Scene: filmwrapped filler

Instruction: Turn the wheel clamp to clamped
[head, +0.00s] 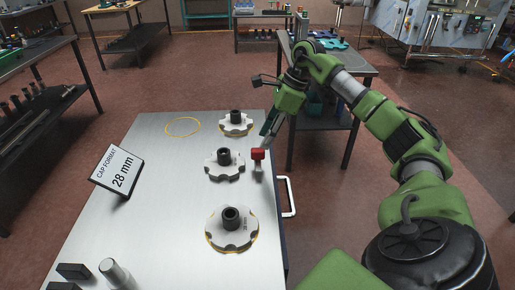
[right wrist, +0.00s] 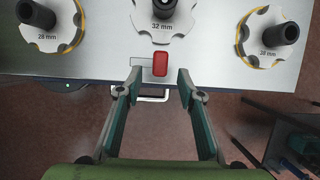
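The clamp's red handle (head: 258,153) stands at the right edge of the steel table, beside the middle star wheel (head: 212,170). In the right wrist view the red handle (right wrist: 160,64) lies between my open fingertips, with a gap on each side. The middle wheel (right wrist: 165,28) reads 32 mm there. My right gripper (head: 268,128) hangs just behind the handle in the head view; it also shows in the wrist view (right wrist: 160,78), open and empty. Whether it is level with the handle is hard to tell. My left gripper is not in view.
A near wheel (head: 247,235) and a far wheel (head: 236,131) flank the middle one. A sign (head: 118,171) reads "CAP FORMAT 28 mm". A yellow ring (head: 182,126) marks bare tabletop. A white side handle (head: 289,197) juts from the table's right edge. A dark workbench (head: 340,70) stands behind.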

